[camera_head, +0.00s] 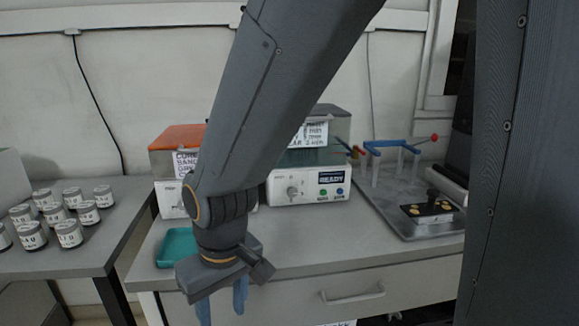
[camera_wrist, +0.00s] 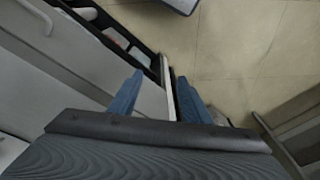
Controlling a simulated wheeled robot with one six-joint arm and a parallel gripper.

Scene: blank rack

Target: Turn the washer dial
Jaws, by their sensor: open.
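A white-fronted machine (camera_head: 330,184) stands on the bench, right of my arm, with a round dial (camera_head: 292,191) on its front. A lit label beside the dial reads READY, with small coloured buttons below it. My arm covers the left part of this machine. I cannot read a washer name on it. My gripper (camera_head: 222,304) points down in front of the bench's front edge, below and left of the dial and apart from it. Its blue fingers are spread and empty; they also show in the wrist view (camera_wrist: 157,98), over the floor and drawer fronts.
An orange-topped machine (camera_head: 177,139) stands left, partly behind my arm. A teal tray (camera_head: 177,247) lies near the bench's front. Several jars (camera_head: 69,233) stand on the left table. A grey tray (camera_head: 410,228) with a black-handled tool is at right. The bench before the dial is clear.

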